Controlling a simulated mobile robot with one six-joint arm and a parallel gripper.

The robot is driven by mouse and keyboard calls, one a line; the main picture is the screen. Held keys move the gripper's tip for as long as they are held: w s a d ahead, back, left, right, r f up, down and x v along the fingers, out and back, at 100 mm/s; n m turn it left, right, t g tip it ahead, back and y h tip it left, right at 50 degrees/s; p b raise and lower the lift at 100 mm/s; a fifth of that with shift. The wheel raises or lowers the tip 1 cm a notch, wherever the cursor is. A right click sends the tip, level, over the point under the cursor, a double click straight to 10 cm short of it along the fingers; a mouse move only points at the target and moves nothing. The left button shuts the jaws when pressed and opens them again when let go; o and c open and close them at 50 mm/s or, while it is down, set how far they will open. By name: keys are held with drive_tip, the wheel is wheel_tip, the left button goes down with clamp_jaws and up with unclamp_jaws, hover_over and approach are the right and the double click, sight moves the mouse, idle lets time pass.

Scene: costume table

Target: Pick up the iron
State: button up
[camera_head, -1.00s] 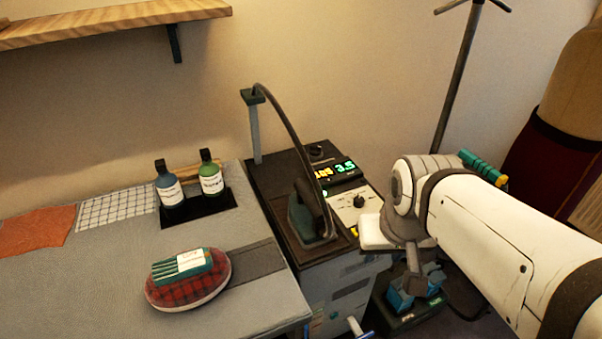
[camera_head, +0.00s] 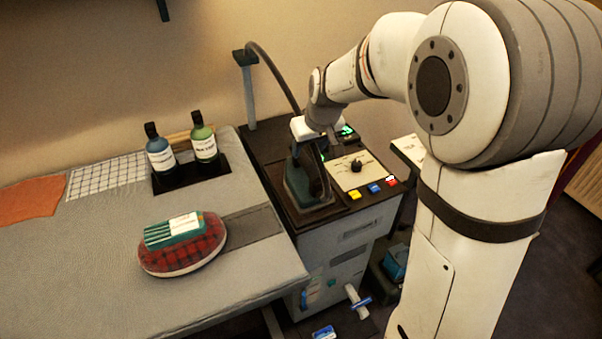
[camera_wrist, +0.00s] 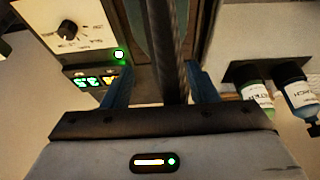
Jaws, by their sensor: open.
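The iron (camera_head: 297,187), with a dark green body and a dark handle, stands on the black top of the ironing station beside the board. My gripper (camera_wrist: 160,88) is directly above the iron, pointing down. In the wrist view its two blue fingers are apart, with a dark strip, the iron's handle or hose (camera_wrist: 175,45), running between them. I cannot tell whether the fingers touch it. In the head view the fingertips are largely hidden around the iron's upper part.
The station's control panel (camera_head: 358,170) with lit digits and coloured buttons is right of the iron. A hose post (camera_head: 249,95) stands behind. The board (camera_head: 90,260) at left holds two bottles (camera_head: 160,152) (camera_head: 204,143) in a black tray and a plaid cushion (camera_head: 185,252).

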sight(306, 158)
drive_tip(key=p+x, duration=0.1)
drive_tip(key=x, duration=0.6)
drive_tip(key=shift+w+f, duration=0.1)
drive_tip(key=shift+f, duration=0.2)
drive_tip(key=shift+f+b, duration=0.3)
drive_tip(key=shift+b, duration=0.05)
idle(0.3)
drive_tip(key=shift+c, duration=0.2)
clamp_jaws()
idle(0.4)
idle(0.8)
drive_tip(key=shift+r, duration=0.1)
